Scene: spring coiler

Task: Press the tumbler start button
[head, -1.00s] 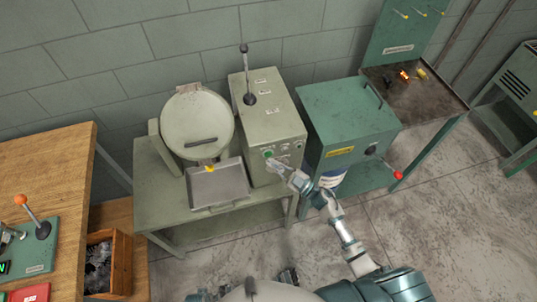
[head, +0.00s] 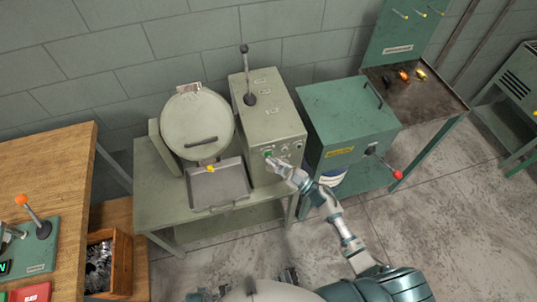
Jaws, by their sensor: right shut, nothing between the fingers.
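The tumbler (head: 197,124) is a round pale drum with a dark handle on its lid, at the left of the table. To its right stands a grey-green control box (head: 270,104) with a black-knobbed lever on top. The green start button (head: 268,154) is on the box's front face, lit green, with small knobs beside it. My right gripper (head: 272,163) is shut and empty, its fingertips at or just below the green button; I cannot tell if they touch it. My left gripper (head: 289,276) may be the dark piece at the bottom edge; its fingers are not clear.
A metal tray (head: 218,185) sits in front of the tumbler. A green cabinet (head: 346,115) with a red-knobbed lever stands close on the right. A wooden bench (head: 50,170) with an orange-knobbed lever is at the left. Open floor lies in front.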

